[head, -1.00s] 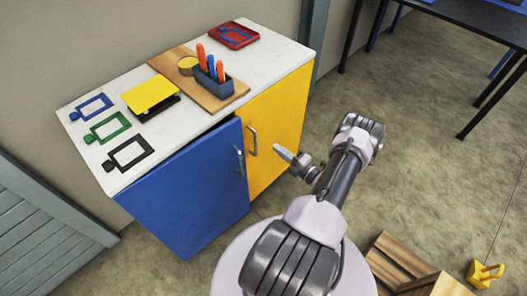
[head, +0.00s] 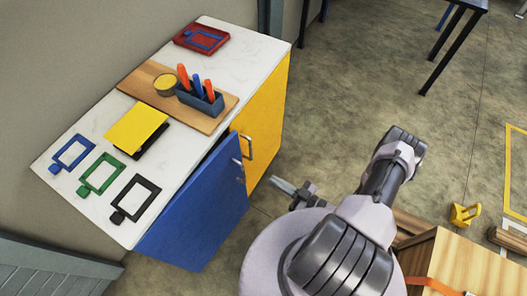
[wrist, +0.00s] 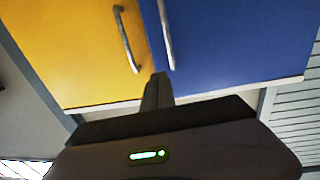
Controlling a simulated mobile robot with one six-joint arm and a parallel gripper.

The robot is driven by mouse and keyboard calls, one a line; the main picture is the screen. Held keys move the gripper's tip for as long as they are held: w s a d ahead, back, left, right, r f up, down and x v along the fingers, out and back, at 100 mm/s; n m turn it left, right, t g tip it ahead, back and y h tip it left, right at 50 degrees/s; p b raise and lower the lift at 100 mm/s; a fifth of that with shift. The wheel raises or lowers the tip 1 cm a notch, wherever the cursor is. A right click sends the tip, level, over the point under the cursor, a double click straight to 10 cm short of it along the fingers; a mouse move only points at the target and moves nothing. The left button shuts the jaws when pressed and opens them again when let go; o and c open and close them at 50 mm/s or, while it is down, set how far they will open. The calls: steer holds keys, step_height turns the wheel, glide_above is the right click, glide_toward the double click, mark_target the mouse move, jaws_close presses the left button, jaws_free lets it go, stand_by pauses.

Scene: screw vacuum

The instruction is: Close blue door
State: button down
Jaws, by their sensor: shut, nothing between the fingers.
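The blue door (head: 197,212) of the cabinet stands slightly ajar, with a dark gap below the countertop near its handle edge. Its handle (head: 239,166) is beside the yellow door's edge. In the wrist view the blue door (wrist: 240,42) fills the upper right, with its handle (wrist: 166,35) near the middle. My gripper (head: 274,181) is shut and empty, in front of the doors, apart from the blue door in the head view. In the wrist view its fingertips (wrist: 159,77) show just below the blue handle; whether they touch anything cannot be told.
The yellow door (head: 267,125) looks shut; its handle (head: 248,147) is close to the blue door's edge. The countertop (head: 108,120) holds a board, a pen holder and frames. A wooden crate (head: 455,262) stands at lower right. Floor between is clear.

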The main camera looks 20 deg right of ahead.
mark_target(238, 156)
steer(key=b+x, duration=0.2)
steer(key=x, duration=1.1)
steer(key=shift+w+a, duration=0.2)
steer(key=shift+a, duration=0.1)
steer(key=shift+w, duration=0.15)
steer(key=shift+n+g+y, duration=0.5)
steer(key=shift+n+y, duration=0.2)
steer(key=shift+y, duration=0.1)
steer(key=b+x, duration=0.3)
steer(key=x, duration=0.1)
steer(key=shift+w+d+b, duration=0.15)
steer(key=shift+w+b, duration=0.1)
steer(key=shift+b, duration=0.05)
steer(key=shift+w+r, duration=0.1)
steer(key=shift+r, duration=0.2)
